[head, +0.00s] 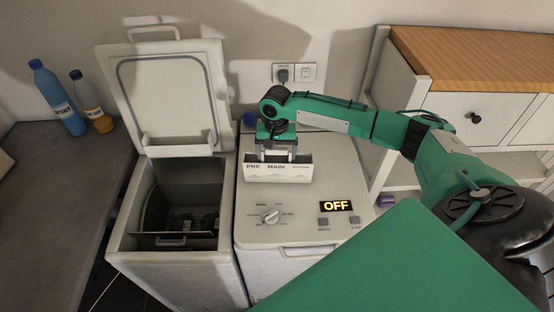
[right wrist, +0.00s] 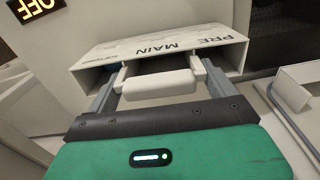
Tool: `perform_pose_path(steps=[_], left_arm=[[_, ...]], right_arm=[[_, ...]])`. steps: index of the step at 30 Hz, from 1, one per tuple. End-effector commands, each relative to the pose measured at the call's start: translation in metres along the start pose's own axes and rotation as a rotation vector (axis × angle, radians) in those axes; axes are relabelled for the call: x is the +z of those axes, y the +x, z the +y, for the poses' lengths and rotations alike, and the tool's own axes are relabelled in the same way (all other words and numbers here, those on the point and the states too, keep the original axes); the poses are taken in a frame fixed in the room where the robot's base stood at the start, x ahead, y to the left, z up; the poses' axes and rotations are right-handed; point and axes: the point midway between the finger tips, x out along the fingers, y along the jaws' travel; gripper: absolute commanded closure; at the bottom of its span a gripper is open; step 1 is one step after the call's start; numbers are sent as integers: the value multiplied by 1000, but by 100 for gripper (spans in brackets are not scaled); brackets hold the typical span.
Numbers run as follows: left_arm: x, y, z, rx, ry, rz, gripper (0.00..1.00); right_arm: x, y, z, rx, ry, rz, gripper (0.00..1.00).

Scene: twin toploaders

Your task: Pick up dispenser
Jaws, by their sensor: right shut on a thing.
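The dispenser (head: 279,172) is a white box-like drawer marked "PRE" and "MAIN", above the back of the right-hand toploader (head: 258,201). In the right wrist view the dispenser (right wrist: 163,55) lies just beyond the fingers, with its lettering upside down. My right gripper (head: 276,154) points down from above at its back side. The fingers (right wrist: 158,84) are shut on a pale handle-like bar of the dispenser. Whether the dispenser touches the machine top is hard to tell. My left gripper is not in view.
The left toploader (head: 119,240) has its lid (head: 165,95) raised and its drum open. A wooden-topped cabinet (head: 480,60) stands at right, near my right arm.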

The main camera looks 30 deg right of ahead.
Motion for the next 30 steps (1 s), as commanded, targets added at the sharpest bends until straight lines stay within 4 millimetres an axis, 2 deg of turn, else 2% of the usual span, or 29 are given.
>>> perform_pose_path(steps=[5,11,21,24,30], left_arm=[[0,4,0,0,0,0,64],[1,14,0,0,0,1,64],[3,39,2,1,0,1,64],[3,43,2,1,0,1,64],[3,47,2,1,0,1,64]], right_arm=[[-1,-9,0,-2,0,1,56],[-1,-40,-1,-4,0,4,56],[-1,-137,-1,-5,0,5,56],[-1,-161,-1,-5,0,4,56],[-1,-191,0,-2,1,2,56]])
